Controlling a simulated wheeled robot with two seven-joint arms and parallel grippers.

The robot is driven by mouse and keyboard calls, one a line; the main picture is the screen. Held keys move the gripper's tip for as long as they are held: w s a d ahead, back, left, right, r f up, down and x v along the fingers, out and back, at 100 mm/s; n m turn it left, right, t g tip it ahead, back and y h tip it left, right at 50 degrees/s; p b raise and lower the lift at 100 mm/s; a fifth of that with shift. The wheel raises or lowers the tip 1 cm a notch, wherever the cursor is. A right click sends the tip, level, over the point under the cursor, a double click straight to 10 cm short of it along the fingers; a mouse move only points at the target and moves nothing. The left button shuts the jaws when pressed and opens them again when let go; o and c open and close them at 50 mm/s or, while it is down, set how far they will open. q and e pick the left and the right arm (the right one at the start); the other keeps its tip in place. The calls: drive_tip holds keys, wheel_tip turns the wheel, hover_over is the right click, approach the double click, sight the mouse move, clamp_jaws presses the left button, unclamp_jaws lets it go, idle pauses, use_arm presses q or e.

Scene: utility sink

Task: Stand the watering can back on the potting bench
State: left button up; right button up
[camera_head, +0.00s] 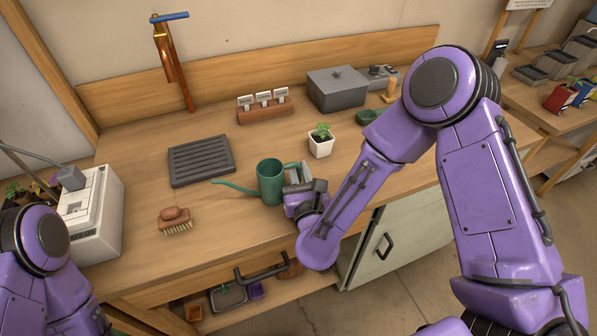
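The green watering can (270,183) is upright on the wooden potting bench (135,155), near its front edge. Its long spout points left, and its handle is on the right side. My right gripper (297,177) is low over the bench at the handle side of the can. Its pale fingers overlap the handle in the picture. The wrist hides part of them, so I cannot tell whether they are closed on the handle. My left gripper is out of view; only purple parts of my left arm show at the lower left.
A slatted grey tray (201,160) lies behind the can to the left. A brush (175,220) lies front left. A potted seedling (321,141) stands close behind my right gripper. A white boxy device (93,215) stands at the left end. A copper tap (170,60) is at the back wall.

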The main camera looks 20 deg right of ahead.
drive_tip(key=o, duration=0.3)
drive_tip(key=shift+o, duration=0.2)
drive_tip(key=shift+r+p, duration=0.25)
drive_tip(key=shift+p, duration=0.05)
drive_tip(key=s+b, duration=0.1)
drive_tip(key=s, duration=0.1)
drive_tip(key=s+b, duration=0.1)
drive_tip(key=s, duration=0.1)
drive_tip(key=s+a+f+b, duration=0.1)
drive_tip(key=s, duration=0.1)
drive_tip(key=shift+s, duration=0.1)
drive_tip(key=shift+s+a+r+p, duration=0.2)
drive_tip(key=shift+s+r+p, duration=0.7)
drive_tip(key=shift+s, duration=0.15)
drive_tip(key=s+p, duration=0.1)
drive_tip(key=s+f+p, duration=0.1)
drive_tip(key=s, duration=0.1)
drive_tip(key=shift+s+a, duration=0.2)
drive_tip(key=shift+s, duration=0.1)
